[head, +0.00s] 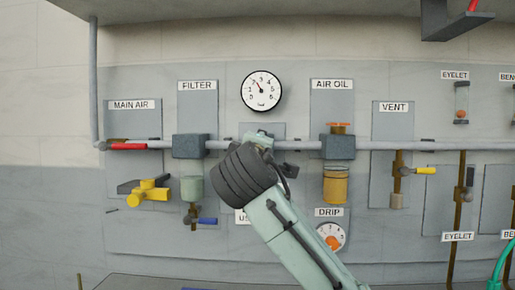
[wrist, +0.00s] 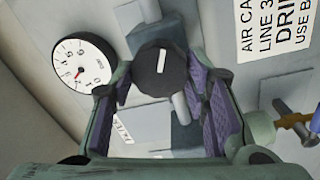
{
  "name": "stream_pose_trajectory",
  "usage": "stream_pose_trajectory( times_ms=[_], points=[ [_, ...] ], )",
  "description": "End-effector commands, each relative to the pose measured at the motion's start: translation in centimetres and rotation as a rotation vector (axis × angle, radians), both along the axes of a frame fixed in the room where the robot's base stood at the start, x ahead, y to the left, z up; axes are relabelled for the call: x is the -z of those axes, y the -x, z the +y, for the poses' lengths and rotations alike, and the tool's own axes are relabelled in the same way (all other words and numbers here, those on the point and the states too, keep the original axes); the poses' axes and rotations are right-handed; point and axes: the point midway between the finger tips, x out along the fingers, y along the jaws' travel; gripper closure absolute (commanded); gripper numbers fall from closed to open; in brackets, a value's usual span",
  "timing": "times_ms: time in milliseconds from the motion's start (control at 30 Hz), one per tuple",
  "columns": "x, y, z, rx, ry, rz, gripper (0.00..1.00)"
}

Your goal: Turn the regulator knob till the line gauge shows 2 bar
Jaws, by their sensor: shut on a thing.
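The line gauge (head: 261,90) is a round white dial above the pipe. In the head view its needle points up and a little left; the numeral at its tip is too small to read surely. The gauge also shows at the left in the wrist view (wrist: 83,64), turned, with a red needle. The regulator knob (wrist: 158,72) is black with a white mark line, between the purple pads of my gripper (wrist: 157,84). My gripper is shut on the knob. In the head view my gripper (head: 262,138) and wrist hide the knob.
The filter block (head: 190,146) is left of my gripper and the air oil block (head: 338,147) right of it. The drip dial (head: 331,236) is close to my forearm.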

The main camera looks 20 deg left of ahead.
Motion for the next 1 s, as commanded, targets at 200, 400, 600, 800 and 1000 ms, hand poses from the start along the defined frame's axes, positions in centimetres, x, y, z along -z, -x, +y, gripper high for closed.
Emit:
stream_pose_trajectory(
  times_ms=[200, 400, 600, 800, 1000],
  points=[
    [0.00, 0.02, 0.01, 0.000, 0.141, -0.042, 0.86],
    [0.04, 0.03, 0.00, -0.002, 0.224, -0.065, 0.86],
    [0.09, 0.02, 0.03, -0.002, 0.264, -0.076, 0.86],
    [0.11, 0.04, 0.04, -0.002, 0.273, -0.078, 0.86],
    [0.12, 0.04, 0.04, -0.001, 0.272, -0.078, 0.86]
  ],
)
